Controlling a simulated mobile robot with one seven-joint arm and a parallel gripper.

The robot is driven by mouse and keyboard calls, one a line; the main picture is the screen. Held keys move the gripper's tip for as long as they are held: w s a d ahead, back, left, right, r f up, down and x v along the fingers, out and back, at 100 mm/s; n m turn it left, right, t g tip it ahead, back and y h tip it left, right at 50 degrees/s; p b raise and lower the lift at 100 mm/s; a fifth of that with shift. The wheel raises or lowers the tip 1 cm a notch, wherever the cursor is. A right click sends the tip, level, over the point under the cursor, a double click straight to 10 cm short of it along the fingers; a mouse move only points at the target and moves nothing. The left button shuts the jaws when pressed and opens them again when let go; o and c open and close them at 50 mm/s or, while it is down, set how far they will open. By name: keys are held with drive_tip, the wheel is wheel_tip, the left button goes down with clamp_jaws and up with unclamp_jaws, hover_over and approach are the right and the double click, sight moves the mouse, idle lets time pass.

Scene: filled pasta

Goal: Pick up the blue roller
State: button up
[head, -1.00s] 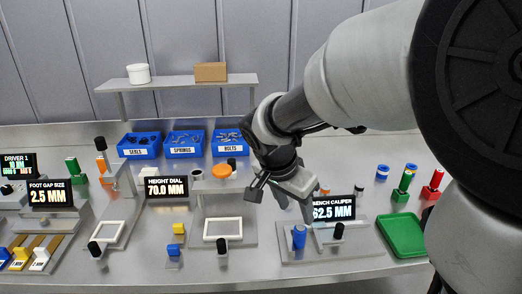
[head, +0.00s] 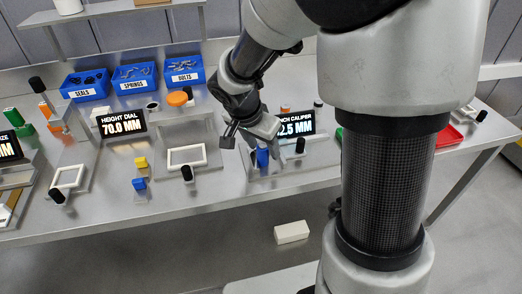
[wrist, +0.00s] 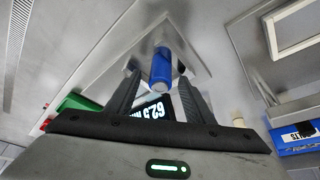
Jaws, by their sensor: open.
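The blue roller (head: 262,158) stands upright on the grey plate of the bench caliper, left of its display (head: 297,124) reading 62.5 MM. My gripper (head: 262,144) is open and points down at the roller from above. In the wrist view the roller (wrist: 161,68) shows between the two dark fingers of my gripper (wrist: 159,80), with a finger on either side. I cannot tell whether either finger touches it. Part of the display shows behind the fingers there.
A black-topped post (head: 300,146) stands on the same plate, close right of the roller. A white frame (head: 186,157) and a small blue block (head: 139,184) lie to the left. Blue bins (head: 185,71) stand behind. A red tray (head: 446,135) is at right.

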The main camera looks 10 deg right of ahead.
clamp_jaws()
